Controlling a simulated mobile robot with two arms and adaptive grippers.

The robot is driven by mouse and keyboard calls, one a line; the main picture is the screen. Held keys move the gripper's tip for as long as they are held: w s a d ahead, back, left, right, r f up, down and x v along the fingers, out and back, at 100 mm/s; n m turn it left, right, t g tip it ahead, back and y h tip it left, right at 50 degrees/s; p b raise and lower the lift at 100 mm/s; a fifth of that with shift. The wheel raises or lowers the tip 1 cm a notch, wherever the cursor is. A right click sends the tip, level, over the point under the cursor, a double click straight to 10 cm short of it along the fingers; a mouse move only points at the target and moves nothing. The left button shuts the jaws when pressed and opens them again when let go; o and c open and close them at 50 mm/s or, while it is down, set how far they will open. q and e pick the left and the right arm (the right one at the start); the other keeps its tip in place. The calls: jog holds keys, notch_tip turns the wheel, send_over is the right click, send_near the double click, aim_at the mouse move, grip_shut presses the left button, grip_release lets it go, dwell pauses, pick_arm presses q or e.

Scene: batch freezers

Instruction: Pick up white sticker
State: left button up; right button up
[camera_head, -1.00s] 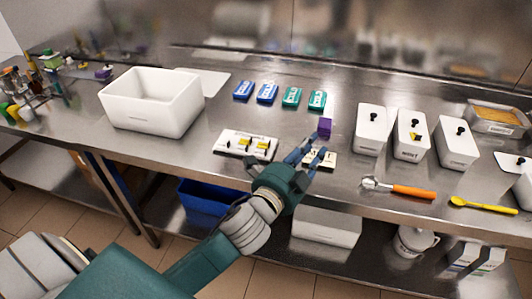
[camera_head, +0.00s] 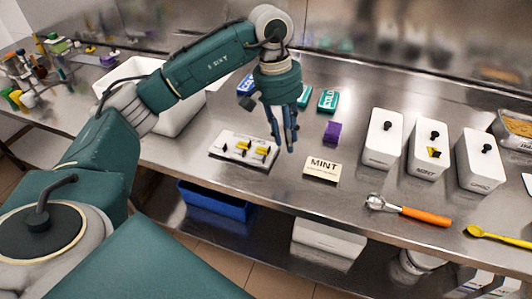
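A cream-white sticker or card printed "MINT" (camera_head: 323,169) lies flat on the steel table, right of centre near the front edge. To its left is a white tray (camera_head: 216,150) holding small black and yellow pieces. My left gripper (camera_head: 284,145) points down above the table, between the tray and the MINT card and a little behind them. Its dark blue fingers are close together. Nothing shows clearly between them, and I cannot tell how far they are apart. My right gripper is not in view.
A purple block (camera_head: 332,132) sits behind the card. White lidded tubs (camera_head: 382,140) stand to the right, with an orange-handled scoop (camera_head: 425,216) in front.

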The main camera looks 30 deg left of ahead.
pick_arm(q)
jog(key=y, duration=0.2)
send_near(265, 155)
jog(key=f, duration=0.1)
jog(key=f+p, duration=0.1)
jog(key=shift+a+f, duration=0.25)
jog(key=shift+f, duration=0.05)
jog(key=shift+w+f, duration=0.1)
jog(key=shift+f, duration=0.25)
jog(key=f, duration=0.1)
jog(key=f+p, duration=0.1)
jog(key=f, duration=0.1)
jog(key=f+p, duration=0.1)
jog(key=shift+d+f, duration=0.25)
jog(key=shift+f, duration=0.15)
jog(key=shift+w+f, duration=0.1)
jog(key=shift+f, duration=0.25)
grip_shut()
